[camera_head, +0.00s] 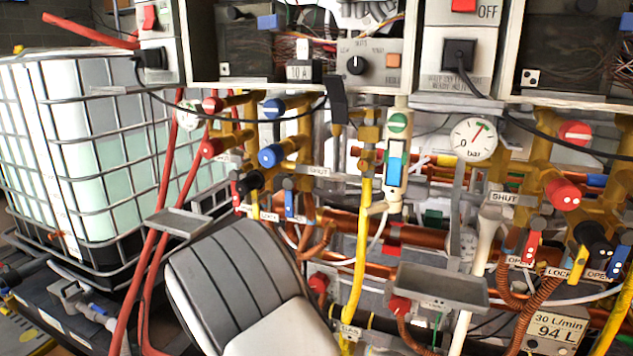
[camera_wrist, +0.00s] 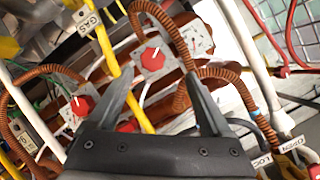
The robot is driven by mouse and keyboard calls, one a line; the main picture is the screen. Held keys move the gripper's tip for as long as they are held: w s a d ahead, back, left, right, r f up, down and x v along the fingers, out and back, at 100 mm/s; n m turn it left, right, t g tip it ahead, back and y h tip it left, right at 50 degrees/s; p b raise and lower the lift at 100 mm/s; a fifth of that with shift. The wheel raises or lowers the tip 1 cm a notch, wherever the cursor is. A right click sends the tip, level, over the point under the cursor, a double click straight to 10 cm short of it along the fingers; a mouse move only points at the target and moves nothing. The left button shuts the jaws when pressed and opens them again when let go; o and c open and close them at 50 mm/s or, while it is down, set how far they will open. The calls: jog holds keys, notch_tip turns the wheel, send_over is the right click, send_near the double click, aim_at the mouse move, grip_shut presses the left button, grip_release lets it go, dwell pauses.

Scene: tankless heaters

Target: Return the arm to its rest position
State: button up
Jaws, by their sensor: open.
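My gripper (camera_wrist: 158,72) shows in the wrist view with its two dark fingers apart and nothing between them. Behind the fingers are a red knob (camera_wrist: 153,58) on a grey plate, a yellow pipe (camera_wrist: 113,57) and ribbed copper hoses (camera_wrist: 182,98). I cannot tell how far the fingertips are from them. In the head view my grey and white arm rises at the bottom centre, in front of the lower pipes. My gripper cannot be made out there.
The pipe wall is crowded with valves, a pressure gauge (camera_head: 474,138), a yellow pipe (camera_head: 361,240) and a grey tray (camera_head: 442,287). A smaller tray (camera_head: 179,222) and red hoses (camera_head: 160,255) stand left of my arm. A caged tank (camera_head: 95,140) fills the left.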

jog(key=s+d+r+n+g+y, duration=0.25)
jog(key=s+r, duration=0.25)
jog(key=r, duration=0.4)
jog(key=s+d+r+n+g+y, duration=0.2)
jog(key=s+d+r+n+y, duration=0.15)
jog(key=r, duration=0.45)
jog(key=s+d+r+n+g+h, duration=0.1)
jog(key=s+d+n, duration=0.1)
jog(key=s+d, duration=0.45)
jog(key=s+d+r+n+g+h+p, duration=0.1)
jog(key=s+d+r, duration=0.15)
jog(key=s, duration=0.65)
jog(key=s+d+r+n+g, duration=0.1)
jog(key=s+d+n+g, duration=0.1)
jog(key=s+d, duration=0.5)
notch_tip(320, 180, up, 20)
jog(key=s+a+p, duration=0.1)
jog(key=p, duration=1.9)
jog(key=shift+a+r+p, duration=0.15)
jog(key=shift+a+p, duration=0.15)
jog(key=shift+a, duration=0.1)
jog(key=shift+t, duration=0.25)
